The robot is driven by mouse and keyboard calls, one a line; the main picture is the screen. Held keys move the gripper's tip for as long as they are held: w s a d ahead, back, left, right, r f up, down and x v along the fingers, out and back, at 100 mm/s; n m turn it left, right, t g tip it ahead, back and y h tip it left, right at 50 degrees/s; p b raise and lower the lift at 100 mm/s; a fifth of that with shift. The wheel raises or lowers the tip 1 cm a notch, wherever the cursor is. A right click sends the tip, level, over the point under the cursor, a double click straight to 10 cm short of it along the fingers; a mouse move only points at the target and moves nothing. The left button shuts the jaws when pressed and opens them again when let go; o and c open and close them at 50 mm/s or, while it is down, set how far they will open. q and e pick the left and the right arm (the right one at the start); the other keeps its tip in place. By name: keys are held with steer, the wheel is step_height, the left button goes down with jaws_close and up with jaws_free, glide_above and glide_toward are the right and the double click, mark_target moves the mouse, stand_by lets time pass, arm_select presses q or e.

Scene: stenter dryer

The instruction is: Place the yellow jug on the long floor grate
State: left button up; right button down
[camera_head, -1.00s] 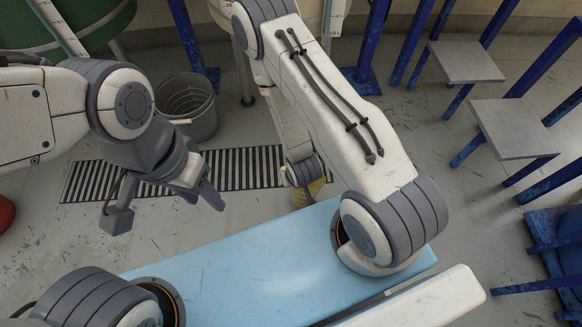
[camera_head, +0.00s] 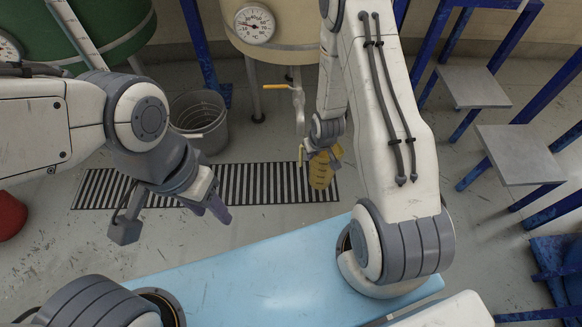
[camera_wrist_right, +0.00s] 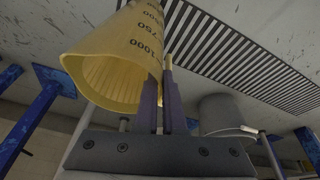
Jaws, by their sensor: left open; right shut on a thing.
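The yellow jug (camera_head: 320,173) shows at the right end of the long floor grate (camera_head: 240,184) in the head view. My right gripper (camera_head: 322,155) is shut on it from above. In the right wrist view the jug (camera_wrist_right: 125,55) has dark volume marks, and its open rim faces the camera. The fingers (camera_wrist_right: 160,105) of my right gripper are closed at its side. The grate (camera_wrist_right: 235,55) shows beyond the jug there; I cannot tell the gap between jug and floor. My left gripper (camera_head: 221,208) is open and empty over the floor near the grate's front edge.
A grey bucket (camera_head: 199,122) stands behind the grate. A tank with a dial gauge (camera_head: 254,24) and a yellow-handled tap is behind the jug. A light blue tabletop (camera_head: 250,275) lies in front. Blue-framed steps (camera_head: 473,86) stand right. The grate's middle is clear.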

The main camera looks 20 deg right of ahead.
steer(key=w+a+f+b, duration=0.6)
steer(key=f, duration=0.3)
steer(key=shift+f+b, duration=0.25)
steer(key=shift+b, duration=0.1)
steer(key=c, duration=1)
jaws_free()
